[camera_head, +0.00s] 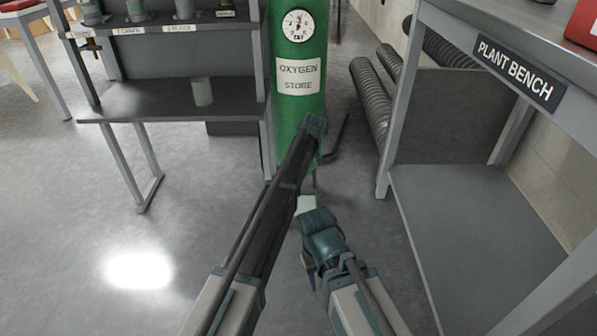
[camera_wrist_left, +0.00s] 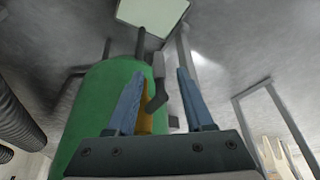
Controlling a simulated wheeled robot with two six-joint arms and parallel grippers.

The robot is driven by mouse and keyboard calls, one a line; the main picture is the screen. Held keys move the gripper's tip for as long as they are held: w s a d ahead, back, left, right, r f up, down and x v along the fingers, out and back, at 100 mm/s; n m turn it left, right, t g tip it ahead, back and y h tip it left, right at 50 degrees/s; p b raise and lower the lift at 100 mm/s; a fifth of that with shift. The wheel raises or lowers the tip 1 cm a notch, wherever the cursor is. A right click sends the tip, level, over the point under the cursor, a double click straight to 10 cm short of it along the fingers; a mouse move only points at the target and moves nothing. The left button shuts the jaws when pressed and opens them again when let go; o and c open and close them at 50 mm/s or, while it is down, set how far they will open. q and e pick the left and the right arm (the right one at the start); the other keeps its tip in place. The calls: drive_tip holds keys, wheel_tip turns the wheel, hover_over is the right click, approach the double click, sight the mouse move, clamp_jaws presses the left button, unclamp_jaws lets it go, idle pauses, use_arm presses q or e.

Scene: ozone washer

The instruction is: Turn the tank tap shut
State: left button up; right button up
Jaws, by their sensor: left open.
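The green tank (camera_head: 287,105), labelled "OXYGEN STORE", stands ahead with a round gauge (camera_head: 298,25). My left arm reaches to its front; in the head view the left gripper (camera_head: 314,125) shows only its back end, and the fingers are hidden. In the left wrist view the left gripper (camera_wrist_left: 160,75) is open. A brass-coloured part (camera_wrist_left: 146,118), apparently the tap body, and a grey lever (camera_wrist_left: 157,88) show between the fingers beside the tank (camera_wrist_left: 100,110). I cannot tell whether the fingers touch them. My right gripper (camera_head: 320,232) is low at the centre; its fingers are unclear.
A grey shelf unit (camera_head: 165,100) with several small containers stands left of the tank. The plant bench (camera_head: 480,75) and ribbed hoses (camera_head: 370,95) are to the right. A pale square piece (camera_head: 306,204) shows beside my right gripper. The floor (camera_head: 75,220) at left is clear.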

use_arm(q)
drive_tip(key=shift+f, duration=0.15)
drive_tip(key=shift+c, duration=0.3)
clamp_jaws()
idle(1.1)
